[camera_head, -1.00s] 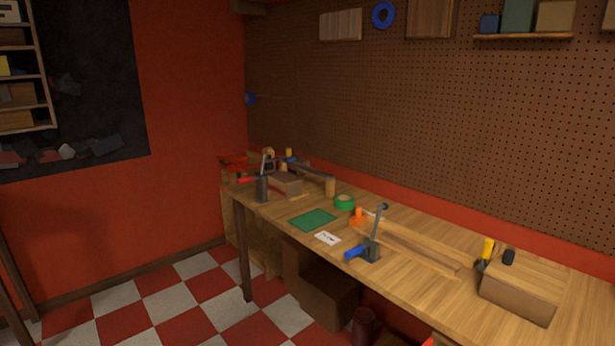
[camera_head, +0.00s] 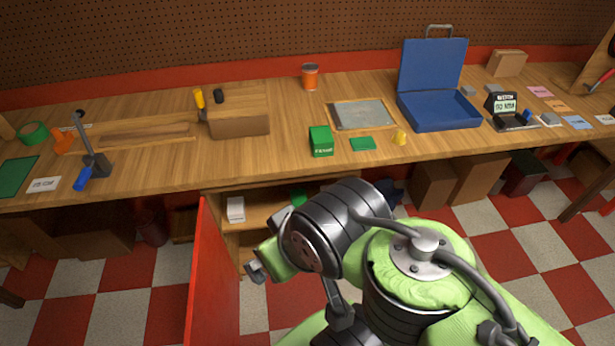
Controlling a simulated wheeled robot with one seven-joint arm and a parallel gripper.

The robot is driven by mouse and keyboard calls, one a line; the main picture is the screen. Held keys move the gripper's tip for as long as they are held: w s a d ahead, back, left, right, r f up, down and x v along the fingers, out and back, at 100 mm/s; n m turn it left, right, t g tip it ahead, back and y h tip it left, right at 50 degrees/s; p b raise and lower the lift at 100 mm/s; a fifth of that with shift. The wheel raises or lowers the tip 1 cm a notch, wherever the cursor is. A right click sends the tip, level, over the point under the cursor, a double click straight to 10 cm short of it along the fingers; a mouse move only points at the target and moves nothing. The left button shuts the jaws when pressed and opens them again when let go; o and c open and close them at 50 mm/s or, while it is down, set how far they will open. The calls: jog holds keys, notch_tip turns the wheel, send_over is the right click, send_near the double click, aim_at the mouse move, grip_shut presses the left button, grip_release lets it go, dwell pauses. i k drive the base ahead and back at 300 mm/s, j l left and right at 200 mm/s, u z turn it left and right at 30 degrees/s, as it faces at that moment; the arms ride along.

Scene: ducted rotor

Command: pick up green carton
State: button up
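A small green carton (camera_head: 320,141) with a white label on its front stands upright on the wooden workbench, left of a flat green piece (camera_head: 362,144). My gripper (camera_head: 255,270) is below and left of the carton, in front of the bench, well apart from it. It is small and partly turned away, so its opening is unclear. Another green item (camera_head: 298,197) shows partly on a shelf under the bench, behind my arm.
The bench (camera_head: 280,160) also holds a wooden block (camera_head: 240,113), a grey plate (camera_head: 361,115), a yellow cone (camera_head: 400,138), an orange jar (camera_head: 310,77) and an open blue case (camera_head: 438,110). A red panel (camera_head: 207,280) stands upright left of my gripper.

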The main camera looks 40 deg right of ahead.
aim_at(322, 144)
jog(key=z, duration=0.35)
jog(key=l+u, duration=0.3)
jog(key=u, duration=0.15)
jog(key=l+u, duration=0.7)
jog(key=u, duration=0.2)
jog(key=l+u, duration=0.25)
jog(key=u, duration=0.2)
jog(key=k+l+u, duration=0.2)
jog(key=u, duration=0.25)
jog(key=k+l+u, duration=0.15)
jog(key=u, duration=0.3)
jog(key=k+l+u, duration=0.25)
jog(key=u, duration=0.2)
